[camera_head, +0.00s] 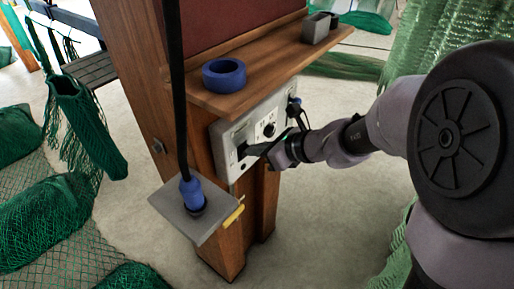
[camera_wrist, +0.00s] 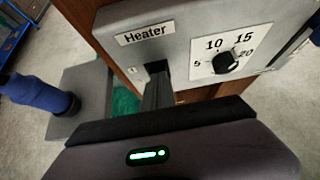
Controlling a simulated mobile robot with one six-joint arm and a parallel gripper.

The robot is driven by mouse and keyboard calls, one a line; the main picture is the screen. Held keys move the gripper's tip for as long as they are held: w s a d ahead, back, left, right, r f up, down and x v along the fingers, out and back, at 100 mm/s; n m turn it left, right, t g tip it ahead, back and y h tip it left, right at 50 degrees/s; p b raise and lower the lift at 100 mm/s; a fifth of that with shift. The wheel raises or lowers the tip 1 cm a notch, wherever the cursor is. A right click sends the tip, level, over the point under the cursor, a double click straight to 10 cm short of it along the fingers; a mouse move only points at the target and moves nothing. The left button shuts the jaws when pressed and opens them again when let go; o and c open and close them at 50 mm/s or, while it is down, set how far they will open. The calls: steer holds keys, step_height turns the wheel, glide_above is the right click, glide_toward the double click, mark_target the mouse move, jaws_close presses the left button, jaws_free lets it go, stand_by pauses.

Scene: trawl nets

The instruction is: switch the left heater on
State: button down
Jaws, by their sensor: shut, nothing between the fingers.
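A grey control panel (camera_head: 224,163) is mounted on the side of a wooden post. In the wrist view the panel (camera_wrist: 190,27) carries a label reading "Heater" (camera_wrist: 145,34) and a black dial (camera_wrist: 225,63) with marks 5, 10, 15 and 20. Below the label is a dark switch (camera_wrist: 156,66). My gripper (camera_head: 244,152) is shut and empty, with its tips at the panel's left part. In the wrist view my gripper (camera_wrist: 157,77) is right at the switch and covers part of it. I cannot tell contact or the switch's position.
A wooden shelf (camera_head: 270,62) above the panel holds a blue tape roll (camera_head: 223,75) and a grey box (camera_head: 316,28). A grey plate (camera_head: 168,203) with a blue-sleeved rod (camera_head: 192,190) juts out lower left. Green nets (camera_head: 45,215) lie left.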

steer(key=p, duration=0.1)
steer(key=r+p, duration=0.1)
steer(key=p, duration=0.1)
steer(key=a+r+p, duration=0.1)
steer(key=p, duration=0.1)
steer(key=shift+w+r+g+h, duration=0.1)
steer(key=shift+w+g+h, duration=0.2)
steer(key=shift+g+h, duration=0.1)
steer(key=shift+d+f+b, duration=0.15)
steer(key=shift+f+b, duration=0.6)
steer(key=shift+b, duration=0.15)
steer(key=shift+r+p, duration=0.7)
steer(key=shift+r, duration=0.1)
